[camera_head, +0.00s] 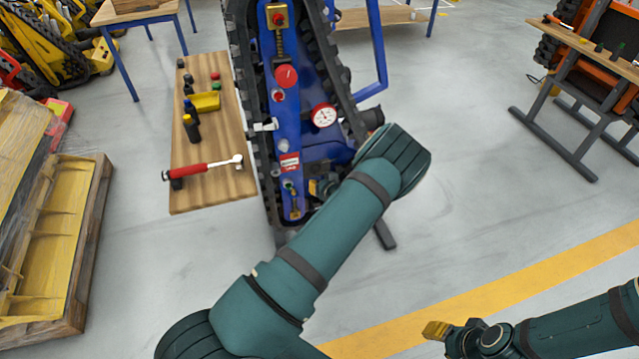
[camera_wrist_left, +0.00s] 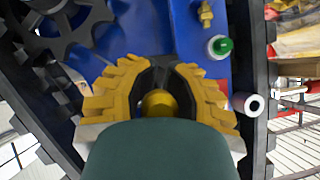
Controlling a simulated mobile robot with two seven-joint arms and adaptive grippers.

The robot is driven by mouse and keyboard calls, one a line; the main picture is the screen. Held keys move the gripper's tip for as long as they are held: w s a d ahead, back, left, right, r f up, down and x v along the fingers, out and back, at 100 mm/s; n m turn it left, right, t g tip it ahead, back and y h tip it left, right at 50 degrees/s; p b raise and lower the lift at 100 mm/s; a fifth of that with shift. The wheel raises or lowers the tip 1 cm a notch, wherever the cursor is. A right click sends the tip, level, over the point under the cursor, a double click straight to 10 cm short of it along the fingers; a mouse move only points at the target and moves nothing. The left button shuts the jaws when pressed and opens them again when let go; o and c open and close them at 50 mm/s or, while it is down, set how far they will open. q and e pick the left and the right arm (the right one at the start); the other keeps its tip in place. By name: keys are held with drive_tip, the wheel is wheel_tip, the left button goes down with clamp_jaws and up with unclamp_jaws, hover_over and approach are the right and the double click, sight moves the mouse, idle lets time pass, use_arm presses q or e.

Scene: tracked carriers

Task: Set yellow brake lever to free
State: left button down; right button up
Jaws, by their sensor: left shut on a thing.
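The yellow brake lever shows as a rounded yellow knob (camera_wrist_left: 158,103) between my fingers in the left wrist view. My left gripper (camera_wrist_left: 161,76) is shut on it, with yellow ribbed fingers on both sides. The lever's shaft and base are hidden, so its setting cannot be told. In the head view, my left forearm and wrist cover most of this spot at the lower right of the blue tracked carrier (camera_head: 288,130). My right gripper (camera_head: 438,330) is at the lower right, away from the carrier; its finger gap is not clear.
A green button (camera_wrist_left: 220,46) and a white-rimmed dark cylinder (camera_wrist_left: 248,103) sit close to my left fingers. The carrier has a red knob (camera_head: 287,76) and a gauge (camera_head: 323,115). A wooden bench (camera_head: 212,192) with tools stands left.

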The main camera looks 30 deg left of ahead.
use_arm(q)
drive_tip(key=shift+d+r+g+h+p, duration=0.25)
drive_tip(key=shift+r+g+h+p, duration=0.25)
drive_tip(key=shift+r, duration=0.15)
drive_tip(key=c, duration=0.8)
unclamp_jaws()
drive_tip(key=shift+d+r, duration=0.1)
drive_tip(key=shift+r, duration=0.05)
drive_tip(key=shift+o, duration=0.2)
drive_tip(key=shift+a, duration=0.2)
drive_tip(key=v, duration=1.2)
